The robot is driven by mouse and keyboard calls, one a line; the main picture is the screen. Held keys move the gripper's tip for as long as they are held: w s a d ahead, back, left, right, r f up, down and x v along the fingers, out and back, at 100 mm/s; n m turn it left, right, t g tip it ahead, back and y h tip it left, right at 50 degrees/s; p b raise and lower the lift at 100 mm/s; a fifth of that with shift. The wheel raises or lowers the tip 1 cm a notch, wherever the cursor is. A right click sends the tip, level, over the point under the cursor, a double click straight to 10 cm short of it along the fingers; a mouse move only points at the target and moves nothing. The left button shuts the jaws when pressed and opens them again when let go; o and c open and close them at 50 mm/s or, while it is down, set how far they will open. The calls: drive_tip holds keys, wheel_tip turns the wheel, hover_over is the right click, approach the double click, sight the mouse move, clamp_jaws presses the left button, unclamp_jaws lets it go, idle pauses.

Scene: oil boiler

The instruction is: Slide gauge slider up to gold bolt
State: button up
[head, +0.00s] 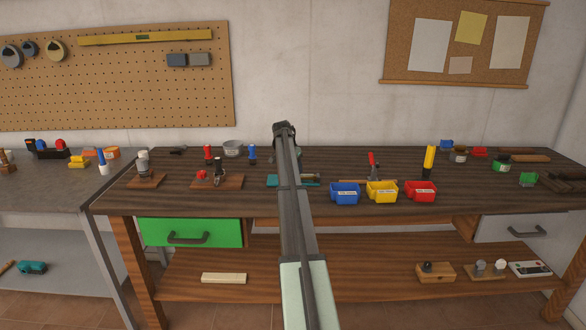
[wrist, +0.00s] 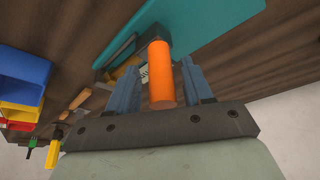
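In the wrist view, an orange cylindrical handle (wrist: 161,74) stands out from a dark bracket on a teal plate (wrist: 205,28). It looks like the gauge slider's handle. My gripper (wrist: 166,84) has its blue fingers on either side of the handle, with narrow gaps visible, so it appears open around it. A metal rail-like strip and a small yellowish part (wrist: 126,77) lie beside the bracket; I cannot tell whether this part is the gold bolt. In the head view the teal base (head: 279,181) sits on the workbench, mostly hidden by my arm.
Blue (head: 345,193), yellow (head: 382,192) and red (head: 420,191) bins stand right of the teal base. A wooden fixture with a red knob (head: 203,175) is to its left. A red-handled tool (head: 372,165) stands behind the bins.

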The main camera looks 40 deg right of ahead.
drive_tip(key=shift+o, duration=0.5)
drive_tip(key=v, duration=1.4)
drive_tip(key=shift+d, duration=0.1)
